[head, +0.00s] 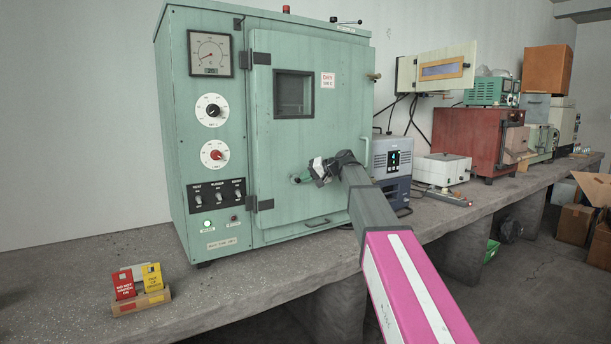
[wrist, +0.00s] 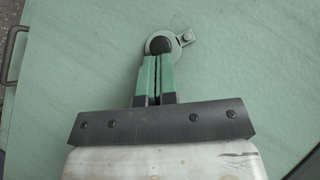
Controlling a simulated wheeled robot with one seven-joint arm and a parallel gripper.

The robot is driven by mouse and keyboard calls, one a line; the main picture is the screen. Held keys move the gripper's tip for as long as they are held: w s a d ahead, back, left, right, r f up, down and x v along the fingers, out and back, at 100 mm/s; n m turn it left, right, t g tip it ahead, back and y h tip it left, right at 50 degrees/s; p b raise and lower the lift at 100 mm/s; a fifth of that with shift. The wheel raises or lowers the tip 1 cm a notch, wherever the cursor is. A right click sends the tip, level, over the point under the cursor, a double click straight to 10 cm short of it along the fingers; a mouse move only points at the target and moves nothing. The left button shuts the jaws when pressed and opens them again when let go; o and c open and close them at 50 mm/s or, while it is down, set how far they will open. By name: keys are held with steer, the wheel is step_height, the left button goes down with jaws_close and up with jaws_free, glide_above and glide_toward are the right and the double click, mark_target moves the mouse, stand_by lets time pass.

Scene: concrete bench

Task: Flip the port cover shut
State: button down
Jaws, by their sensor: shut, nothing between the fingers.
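The green oven's door (head: 268,125) is closed. Low on it, a small round port fitting (wrist: 148,48) shows in the wrist view as a pale green ring around a dark round centre. A short tab with a pivot or screw (wrist: 188,37) joins its right side. I cannot tell whether the dark centre is an open hole or part of the cover. My gripper (wrist: 158,62) is shut and empty, its green fingers pointing at the fitting and overlapping its lower edge. Contact cannot be told. In the head view my gripper (head: 304,178) largely hides the fitting.
A door handle (wrist: 12,50) shows at the left of the wrist view. The concrete bench (head: 235,285) carries a small box of red and yellow cards (head: 140,292) at front left. A grey-blue unit (head: 392,165) stands close right of the oven. The door around the fitting is flat and clear.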

steer(key=f+m+y, duration=0.2)
steer(key=m+y, duration=0.1)
steer(key=a+f+m+y, duration=0.1)
steer(key=y, duration=0.1)
steer(key=shift+s+f+m, duration=0.1)
steer(key=shift+s+m, duration=0.2)
steer(key=shift+m, duration=0.1)
